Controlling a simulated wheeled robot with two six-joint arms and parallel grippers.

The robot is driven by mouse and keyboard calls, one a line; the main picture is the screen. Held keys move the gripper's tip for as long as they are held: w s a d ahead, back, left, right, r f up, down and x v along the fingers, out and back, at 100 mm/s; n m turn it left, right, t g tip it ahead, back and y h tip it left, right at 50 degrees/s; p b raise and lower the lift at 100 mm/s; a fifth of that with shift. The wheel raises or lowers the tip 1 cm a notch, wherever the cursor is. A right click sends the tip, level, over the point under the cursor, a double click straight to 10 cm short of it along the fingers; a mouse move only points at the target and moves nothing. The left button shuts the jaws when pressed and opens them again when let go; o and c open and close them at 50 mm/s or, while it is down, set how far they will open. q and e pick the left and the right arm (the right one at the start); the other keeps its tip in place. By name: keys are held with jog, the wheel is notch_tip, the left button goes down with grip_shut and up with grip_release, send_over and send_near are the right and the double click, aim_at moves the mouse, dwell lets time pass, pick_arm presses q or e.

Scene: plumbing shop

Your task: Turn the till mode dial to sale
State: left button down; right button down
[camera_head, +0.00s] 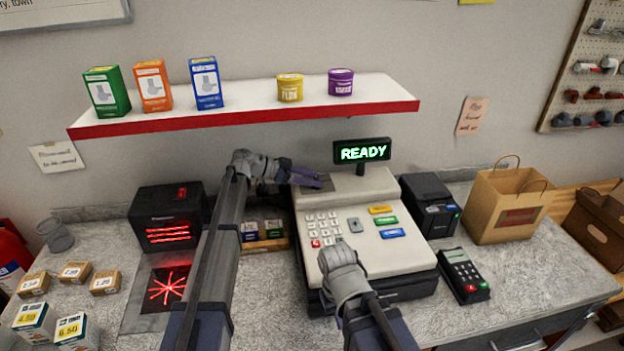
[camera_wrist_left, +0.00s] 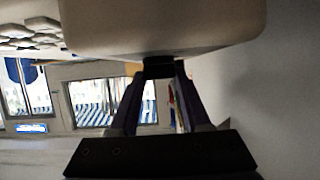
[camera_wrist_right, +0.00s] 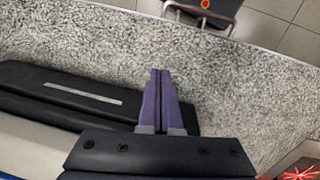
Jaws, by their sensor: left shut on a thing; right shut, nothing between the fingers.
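The till (camera_head: 350,225) is a cream cash register with a keypad and coloured keys, standing on the counter. Its display (camera_head: 362,151) reads READY in green. My left gripper (camera_head: 316,181) is at the till's upper left side. In the left wrist view its fingers (camera_wrist_left: 160,78) are shut on a small black part (camera_wrist_left: 159,66), apparently the mode dial, against the till body (camera_wrist_left: 165,25). The dial's markings and pointer are hidden. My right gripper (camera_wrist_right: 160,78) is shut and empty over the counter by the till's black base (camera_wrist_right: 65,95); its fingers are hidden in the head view.
A shelf (camera_head: 250,115) with boxes and tins is above the till. A black scanner box (camera_head: 170,218) stands left, a black printer (camera_head: 430,203), card terminal (camera_head: 463,275) and paper bag (camera_head: 508,203) right. Small boxes lie at the left. Front counter (camera_head: 270,310) is clear.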

pick_arm(q)
jog(key=shift+c, duration=1.8)
grip_release()
jog(key=p+v, duration=0.3)
jog(key=v, duration=0.4)
jog(key=shift+a+r, duration=0.15)
jog(key=shift+a, duration=0.15)
pick_arm(e)
notch_tip(320, 180, up, 3)
jog(key=shift+f, duration=0.1)
pick_arm(q)
jog(key=shift+s, duration=0.1)
